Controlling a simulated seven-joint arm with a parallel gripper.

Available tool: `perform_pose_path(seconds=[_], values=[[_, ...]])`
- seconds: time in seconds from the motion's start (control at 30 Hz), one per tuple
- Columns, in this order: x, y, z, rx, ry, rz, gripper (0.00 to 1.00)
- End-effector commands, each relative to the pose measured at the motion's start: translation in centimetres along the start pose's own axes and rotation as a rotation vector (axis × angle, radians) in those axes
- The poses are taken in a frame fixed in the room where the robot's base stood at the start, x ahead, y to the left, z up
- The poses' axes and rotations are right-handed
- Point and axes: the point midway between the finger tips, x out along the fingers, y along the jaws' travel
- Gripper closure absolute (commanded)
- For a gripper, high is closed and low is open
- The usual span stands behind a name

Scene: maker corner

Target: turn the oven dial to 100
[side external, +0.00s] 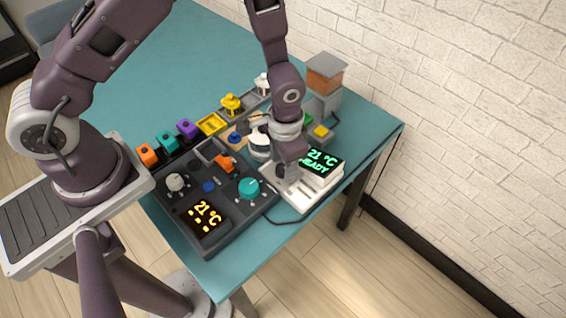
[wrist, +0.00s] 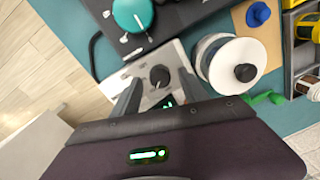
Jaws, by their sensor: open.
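A white unit (side external: 302,203) with a green display (side external: 321,162) reading "21 °C READY" stands at the table's right front. In the wrist view, a black dial (wrist: 159,76) sits on this pale unit (wrist: 115,82), with a few marks around it. My gripper (wrist: 155,90) is open above the unit, its two fingers to either side of the dial. I cannot tell whether they touch it. In the side view my gripper (side external: 283,180) is low over the unit and largely hides the dial. The dial's exact setting is too small to read.
A dark console (side external: 233,218) with a teal dial (side external: 249,187), a pale knob (side external: 175,182) and a yellow 21 °C display (side external: 205,216) lies left of the unit. A white round object with a black knob (wrist: 245,72) stands close right of my gripper.

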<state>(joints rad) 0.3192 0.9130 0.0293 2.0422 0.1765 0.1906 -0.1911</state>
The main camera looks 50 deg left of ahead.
Motion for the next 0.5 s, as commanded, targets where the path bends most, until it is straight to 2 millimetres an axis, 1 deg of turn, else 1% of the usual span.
perform_pose_path(seconds=[0.2,0.3,0.4,0.5], values=[[-4.5,0.0,-0.1,0.000,0.005,0.001,0.48],[-5.9,0.0,-0.1,-0.001,0.004,0.001,0.48],[-6.5,0.0,0.0,-0.001,0.001,0.000,0.48],[-6.6,0.0,0.0,-0.001,0.000,0.000,0.48]])
